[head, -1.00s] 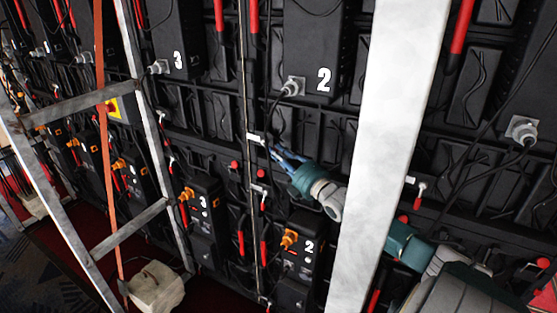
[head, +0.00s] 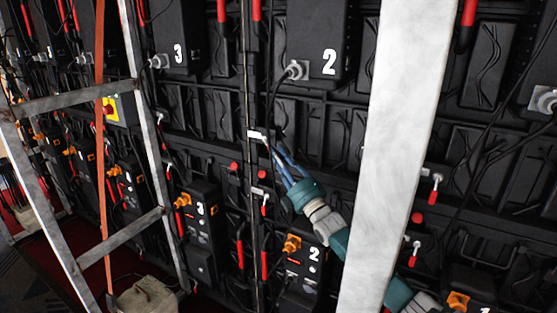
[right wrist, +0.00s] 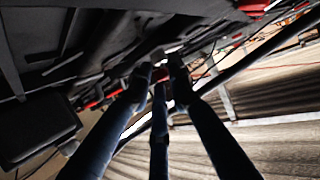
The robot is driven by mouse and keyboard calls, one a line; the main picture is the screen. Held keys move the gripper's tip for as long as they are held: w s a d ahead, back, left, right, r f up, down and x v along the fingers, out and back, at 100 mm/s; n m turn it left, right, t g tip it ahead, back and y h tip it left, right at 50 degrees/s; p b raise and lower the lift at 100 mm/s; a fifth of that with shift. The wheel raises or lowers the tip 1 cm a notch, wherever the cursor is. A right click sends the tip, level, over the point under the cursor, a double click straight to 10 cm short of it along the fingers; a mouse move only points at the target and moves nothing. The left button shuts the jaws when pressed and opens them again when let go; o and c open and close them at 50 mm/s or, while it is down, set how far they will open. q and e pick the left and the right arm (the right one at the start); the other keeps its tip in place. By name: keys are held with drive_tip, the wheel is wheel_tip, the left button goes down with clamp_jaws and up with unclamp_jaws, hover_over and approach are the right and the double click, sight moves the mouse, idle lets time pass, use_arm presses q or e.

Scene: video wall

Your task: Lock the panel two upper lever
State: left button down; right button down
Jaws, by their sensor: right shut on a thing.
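The upper lever by panel two shows in the head view as a white latch piece (head: 257,135) on the dark vertical seam between panels 3 and 2. Its handle is hidden by my fingers. My right gripper (head: 276,150) is just to the right of and below the white piece, shut on the lever. Its blue fingers also close together in the right wrist view (right wrist: 160,72), against the dark panel back; what lies between them is hard to make out. Panel box 2 (head: 310,40) is above right. My left gripper is not in view.
A grey metal ladder (head: 150,120) stands at the left. A wide pale post (head: 395,130) crosses in front of my right arm. Another lever with a red handle (head: 263,204) hangs below the upper one. Loose cables run along the panels.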

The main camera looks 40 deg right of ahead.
drive_tip(key=c, duration=1.7)
unclamp_jaws()
drive_tip(key=shift+f, duration=0.1)
drive_tip(key=shift+c, duration=0.2)
drive_tip(key=v, duration=1.2)
